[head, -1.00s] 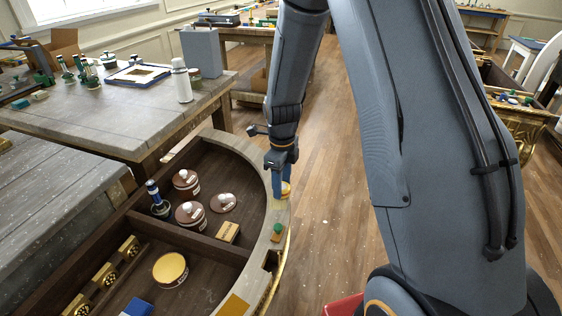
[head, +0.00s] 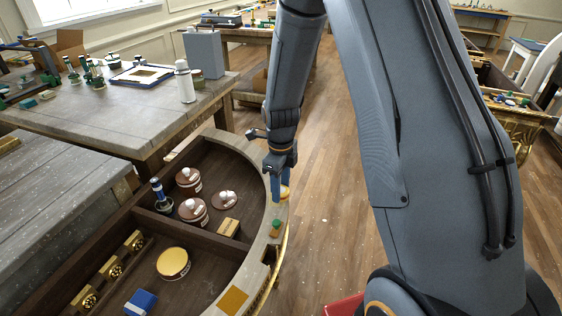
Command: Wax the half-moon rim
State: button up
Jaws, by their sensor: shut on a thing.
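The half-moon console has a pale, curved wooden rim (head: 244,150) around a dark, divided interior. My gripper (head: 280,190) points down over the right side of the rim. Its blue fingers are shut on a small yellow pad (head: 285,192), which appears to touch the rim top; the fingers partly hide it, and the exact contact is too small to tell. An open round tin with a yellow face (head: 173,262) lies in the front compartment; whether it is wax cannot be told.
A small green-topped block (head: 276,228) sits on the rim just in front of my gripper. Lidded brown jars (head: 193,210), a blue-capped bottle (head: 160,194) and a yellow box (head: 228,227) stand inside. A cluttered workbench (head: 110,125) is behind left.

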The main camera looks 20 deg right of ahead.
jog(key=shift+r+p, duration=2.2)
jog(key=shift+r, duration=1.15)
